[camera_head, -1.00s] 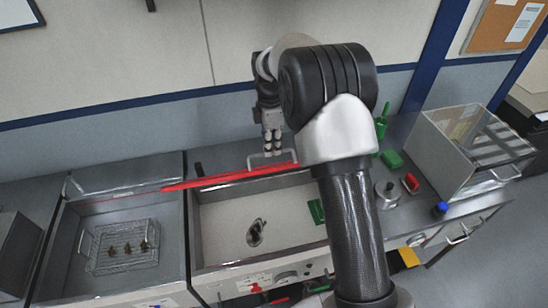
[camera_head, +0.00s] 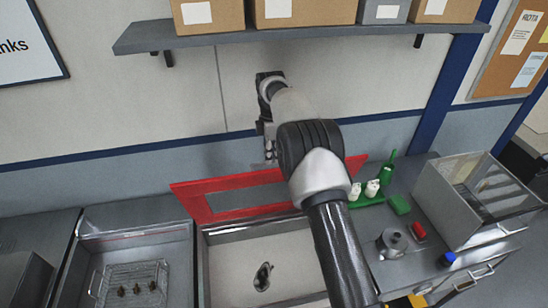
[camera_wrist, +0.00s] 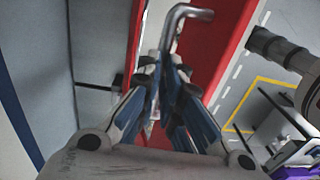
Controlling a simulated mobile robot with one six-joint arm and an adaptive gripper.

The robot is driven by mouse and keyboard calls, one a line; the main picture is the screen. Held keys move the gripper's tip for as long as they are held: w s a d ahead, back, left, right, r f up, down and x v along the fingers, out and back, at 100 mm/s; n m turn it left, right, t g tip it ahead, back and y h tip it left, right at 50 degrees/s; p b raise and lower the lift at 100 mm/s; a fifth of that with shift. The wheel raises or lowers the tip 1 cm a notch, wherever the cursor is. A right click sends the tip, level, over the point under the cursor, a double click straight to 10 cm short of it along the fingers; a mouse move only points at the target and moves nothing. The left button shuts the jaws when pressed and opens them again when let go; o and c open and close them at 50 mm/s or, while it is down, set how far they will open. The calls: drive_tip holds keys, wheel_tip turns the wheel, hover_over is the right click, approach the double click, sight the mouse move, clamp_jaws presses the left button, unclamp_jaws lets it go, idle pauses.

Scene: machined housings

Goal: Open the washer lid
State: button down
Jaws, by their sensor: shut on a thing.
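The washer lid (camera_head: 195,203) is a red frame with a grey window. It stands tilted up along the back edge of the right basin (camera_head: 212,257) in the head view. My gripper (camera_head: 270,153) is at the lid's upper part, partly hidden by my own arm. In the wrist view my gripper (camera_wrist: 168,75) is shut on the lid's grey bar handle (camera_wrist: 190,13), with the red lid (camera_wrist: 215,45) just behind it. The handle is hidden in the head view. A small dark metal part (camera_head: 263,277) lies in the open basin.
Left is another basin with a wire basket (camera_head: 130,285) of small parts. Right are a green tray (camera_head: 367,200) with white items, a green bottle (camera_head: 387,168), a metal round piece (camera_head: 392,241) and a clear-sided box (camera_head: 470,200). A shelf (camera_head: 300,33) with boxes hangs above.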

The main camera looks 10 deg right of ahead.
wheel_tip(320, 180, down, 2)
drive_tip(key=shift+f, duration=0.1)
drive_tip(key=shift+s, duration=0.1)
drive_tip(key=c, duration=1.9)
unclamp_jaws()
drive_tip(key=shift+c, duration=0.2)
drive_tip(key=shift+o, duration=1.2)
drive_tip(key=shift+w+f, duration=0.2)
drive_tip(key=shift+w, duration=0.3)
drive_tip(key=shift+w+f, duration=0.15)
drive_tip(key=shift+w, duration=0.35)
drive_tip(key=shift+o, duration=0.2)
drive_tip(key=shift+s+r, duration=0.5)
drive_tip(key=shift+s, duration=0.1)
wheel_tip(320, 180, up, 8)
drive_tip(key=shift+w+f, duration=0.25)
drive_tip(key=shift+w, duration=0.05)
